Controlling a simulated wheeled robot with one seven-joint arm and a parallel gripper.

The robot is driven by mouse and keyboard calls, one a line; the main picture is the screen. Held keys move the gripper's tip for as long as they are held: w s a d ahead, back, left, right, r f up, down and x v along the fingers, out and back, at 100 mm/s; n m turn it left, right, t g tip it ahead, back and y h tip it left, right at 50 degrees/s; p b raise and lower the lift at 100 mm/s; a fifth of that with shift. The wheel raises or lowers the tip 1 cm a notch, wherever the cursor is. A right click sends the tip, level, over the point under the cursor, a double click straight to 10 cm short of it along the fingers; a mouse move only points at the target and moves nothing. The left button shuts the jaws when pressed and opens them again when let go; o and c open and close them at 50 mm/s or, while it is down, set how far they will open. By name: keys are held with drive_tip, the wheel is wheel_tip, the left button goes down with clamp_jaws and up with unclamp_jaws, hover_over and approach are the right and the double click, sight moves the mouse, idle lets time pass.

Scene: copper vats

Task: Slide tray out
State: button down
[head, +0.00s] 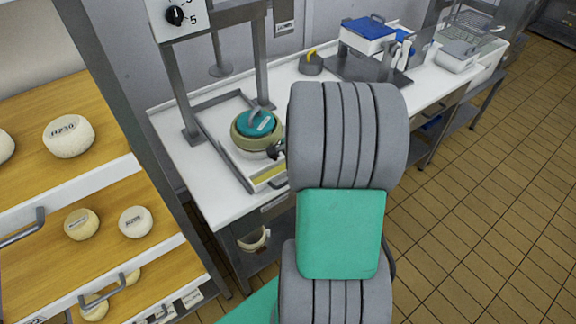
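A shallow tray (268,179) with a yellowish inside sits on the white table under the metal press frame. A small grey handle (279,182) shows at its front right. My grey and green arm reaches over the table and covers the area to the right. A small dark part (275,150) shows between the mould and my arm; it may be the end of my gripper. The fingers are hidden, so I cannot tell whether they are open or touch anything.
Wooden shelf trays with handles (124,285) and round cheeses (69,137) stand at the left. The press frame's upright (180,95) rises by the tray. A blue-lidded box (369,30) stands farther back on the table (215,200). Tiled floor (490,190) is clear at right.

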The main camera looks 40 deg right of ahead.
drive_tip(key=shift+s, duration=0.35)
drive_tip(key=c, duration=1.5)
unclamp_jaws()
drive_tip(key=r, duration=0.2)
drive_tip(key=s+r, duration=0.1)
drive_tip(key=r, duration=0.4)
drive_tip(key=shift+s+r+b, duration=0.25)
drive_tip(key=shift+r+b, duration=0.15)
